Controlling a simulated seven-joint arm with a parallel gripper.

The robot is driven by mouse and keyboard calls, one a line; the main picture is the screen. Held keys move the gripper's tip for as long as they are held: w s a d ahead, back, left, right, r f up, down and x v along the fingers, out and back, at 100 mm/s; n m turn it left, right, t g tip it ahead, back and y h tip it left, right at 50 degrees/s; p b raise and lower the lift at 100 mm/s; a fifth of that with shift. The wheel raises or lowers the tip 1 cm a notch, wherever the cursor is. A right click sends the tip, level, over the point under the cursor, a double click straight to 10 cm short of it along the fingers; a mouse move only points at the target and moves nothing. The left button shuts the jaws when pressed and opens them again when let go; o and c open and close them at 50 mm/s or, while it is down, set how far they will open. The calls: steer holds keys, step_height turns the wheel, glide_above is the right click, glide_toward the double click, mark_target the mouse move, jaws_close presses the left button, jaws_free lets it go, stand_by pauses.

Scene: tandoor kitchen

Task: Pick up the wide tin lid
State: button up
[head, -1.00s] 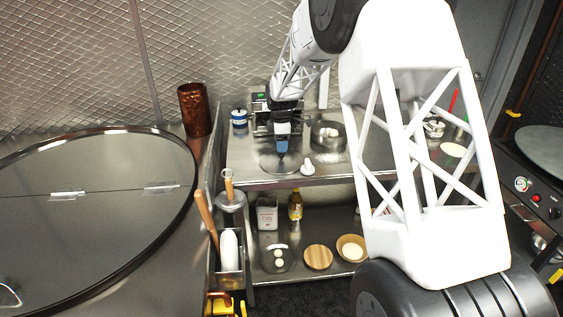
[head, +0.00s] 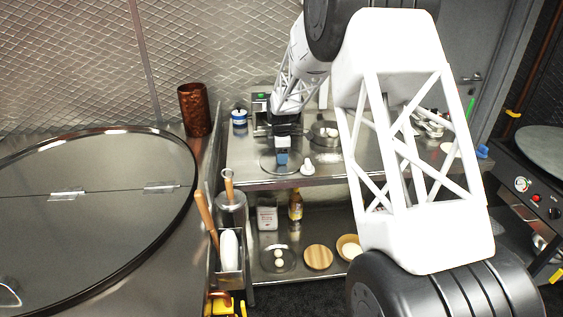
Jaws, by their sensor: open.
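A wide, flat, dark-grey round disc, which looks like the wide tin lid (head: 267,165), lies on the upper steel counter at the back. My gripper (head: 281,163) points down over the middle of it, with its blue-grey fingers very close to its surface. The gripper is open, with nothing seen between the fingers. At this size I cannot tell whether the fingertips touch the lid. The fingers hide part of the lid's middle.
A small white knobbed object (head: 307,168) stands close to the lid's right side. A steel pot (head: 326,134) stands behind it to the right. A dark boxy appliance (head: 261,118) and a blue-and-white jar (head: 239,117) stand behind.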

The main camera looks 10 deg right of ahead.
steer(key=shift+c, duration=0.3)
jaws_close()
steer(key=shift+r, duration=0.15)
steer(key=shift+r, duration=4.9)
